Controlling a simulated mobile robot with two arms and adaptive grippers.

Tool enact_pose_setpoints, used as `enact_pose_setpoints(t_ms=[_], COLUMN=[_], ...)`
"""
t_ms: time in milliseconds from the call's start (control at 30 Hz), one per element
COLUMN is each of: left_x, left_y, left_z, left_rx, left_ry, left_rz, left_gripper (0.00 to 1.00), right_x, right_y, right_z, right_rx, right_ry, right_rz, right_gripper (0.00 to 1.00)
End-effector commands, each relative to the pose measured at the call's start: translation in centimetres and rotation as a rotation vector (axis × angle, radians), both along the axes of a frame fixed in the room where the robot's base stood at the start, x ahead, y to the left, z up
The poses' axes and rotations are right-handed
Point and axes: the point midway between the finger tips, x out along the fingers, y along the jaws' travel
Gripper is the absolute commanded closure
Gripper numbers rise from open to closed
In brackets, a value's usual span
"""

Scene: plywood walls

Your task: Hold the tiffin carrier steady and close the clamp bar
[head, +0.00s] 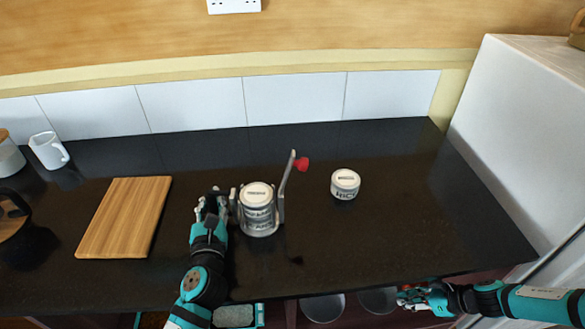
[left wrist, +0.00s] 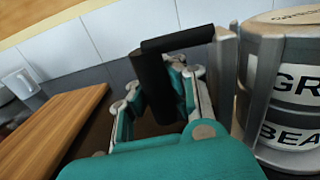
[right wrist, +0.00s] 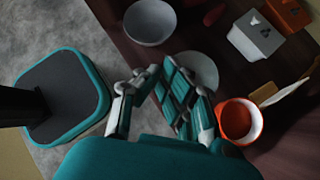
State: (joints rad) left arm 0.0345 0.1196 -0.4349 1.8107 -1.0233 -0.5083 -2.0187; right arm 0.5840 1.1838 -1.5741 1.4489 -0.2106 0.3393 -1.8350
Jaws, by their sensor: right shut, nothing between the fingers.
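The tiffin carrier (head: 258,218) stands upright on the dark counter, a metal stack with a white lid and lettered bands. It also shows in the left wrist view (left wrist: 290,105). Its clamp bar (head: 287,175) is raised at the right side, tilted up, with a red knob (head: 301,164) at its top. A black side handle (left wrist: 155,85) sticks out at the carrier's left. My left gripper (head: 212,200) has its fingers around this handle and looks shut on it. My right gripper (head: 408,297) is shut and empty, low by the counter's front edge, away from the carrier.
A white RICE tin (head: 345,184) stands right of the carrier. A wooden board (head: 122,218) lies to the left, with a white mug (head: 48,150) behind it. Below the front edge are bowls (head: 322,307); the right wrist view shows an orange cup (right wrist: 238,121).

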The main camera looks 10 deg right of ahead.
Motion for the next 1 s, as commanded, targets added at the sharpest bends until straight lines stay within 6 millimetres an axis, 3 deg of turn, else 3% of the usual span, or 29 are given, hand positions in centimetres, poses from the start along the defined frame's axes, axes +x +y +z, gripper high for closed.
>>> enact_pose_setpoints(t_ms=[33, 167, 267, 400, 633, 800, 1000], left_x=[0.0, 0.0, 0.0, 0.0, 0.0, 0.0, 0.0], left_y=[0.0, 0.0, 0.0, 0.0, 0.0, 0.0, 0.0], left_z=[0.1, 0.1, 0.1, 0.1, 0.2, 0.2, 0.2], left_rx=[-0.003, -0.003, -0.003, -0.003, -0.003, -0.003, -0.003], left_ry=[-0.002, -0.002, -0.002, -0.003, -0.003, -0.003, -0.003], left_rz=[0.0, -0.001, -0.001, -0.001, -0.001, -0.001, -0.001], left_gripper=[1.0, 1.0, 1.0, 1.0, 1.0, 1.0, 1.0], right_x=[-1.9, -7.1, -8.0, -7.3, -6.2, -3.0, 2.0], right_y=[-1.2, -2.6, -2.1, -1.1, 0.5, 3.4, 7.4], right_z=[1.6, 5.1, 9.5, 15.2, 23.0, 25.6, 28.3], right_rx=[-0.054, -0.121, -0.064, 0.06, 0.232, 0.271, 0.164], right_ry=[-0.046, -0.163, -0.272, -0.379, -0.46, -0.302, -0.051], right_rz=[0.132, 0.446, 0.607, 0.717, 0.882, 0.989, 1.043], right_gripper=[1.0, 1.0, 1.0, 1.0, 1.0, 1.0, 1.0])
